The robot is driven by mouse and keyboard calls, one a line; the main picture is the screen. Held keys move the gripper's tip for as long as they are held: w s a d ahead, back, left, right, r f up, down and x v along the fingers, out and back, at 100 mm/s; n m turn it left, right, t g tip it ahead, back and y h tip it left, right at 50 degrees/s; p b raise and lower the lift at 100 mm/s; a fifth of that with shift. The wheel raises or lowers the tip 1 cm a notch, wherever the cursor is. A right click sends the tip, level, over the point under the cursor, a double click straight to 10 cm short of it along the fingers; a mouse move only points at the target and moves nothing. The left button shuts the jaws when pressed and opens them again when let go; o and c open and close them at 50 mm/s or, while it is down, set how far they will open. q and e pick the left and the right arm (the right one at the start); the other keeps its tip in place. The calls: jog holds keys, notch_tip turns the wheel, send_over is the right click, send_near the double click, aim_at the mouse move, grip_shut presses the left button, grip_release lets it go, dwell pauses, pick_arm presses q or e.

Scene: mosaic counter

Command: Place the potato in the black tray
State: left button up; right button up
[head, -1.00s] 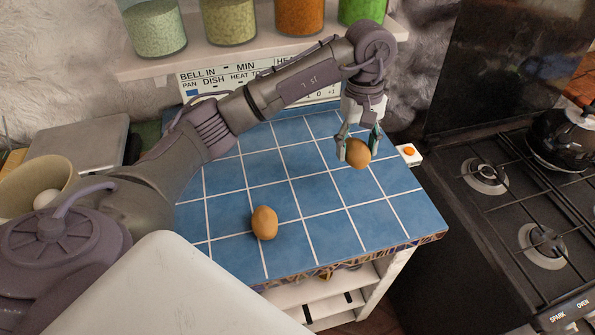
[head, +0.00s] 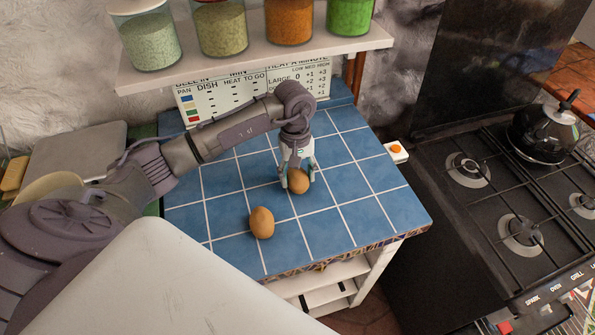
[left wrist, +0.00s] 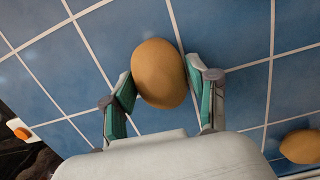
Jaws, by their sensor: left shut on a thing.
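My left gripper (head: 297,177) is shut on a brown potato (head: 299,183) over the middle of the blue tiled counter (head: 350,215). In the left wrist view the held potato (left wrist: 158,68) sits between the green-padded fingers (left wrist: 163,92). Whether it touches the tiles is hard to tell. A second potato (head: 261,223) lies on the tiles to the left and nearer the front. It also shows at the lower right of the left wrist view (left wrist: 302,146). No black tray is visible in either view. My right gripper is not in view.
A shelf (head: 255,45) with several filled glass jars hangs above the back of the counter. A black stove (head: 480,200) with a kettle (head: 543,133) stands to the right. The counter's right side is bare. A small white box with an orange button (head: 396,151) is at the counter's right edge.

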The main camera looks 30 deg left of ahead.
pick_arm(q)
jog(key=shift+f, duration=0.15)
jog(key=o, duration=1.2)
jog(key=shift+o, duration=0.2)
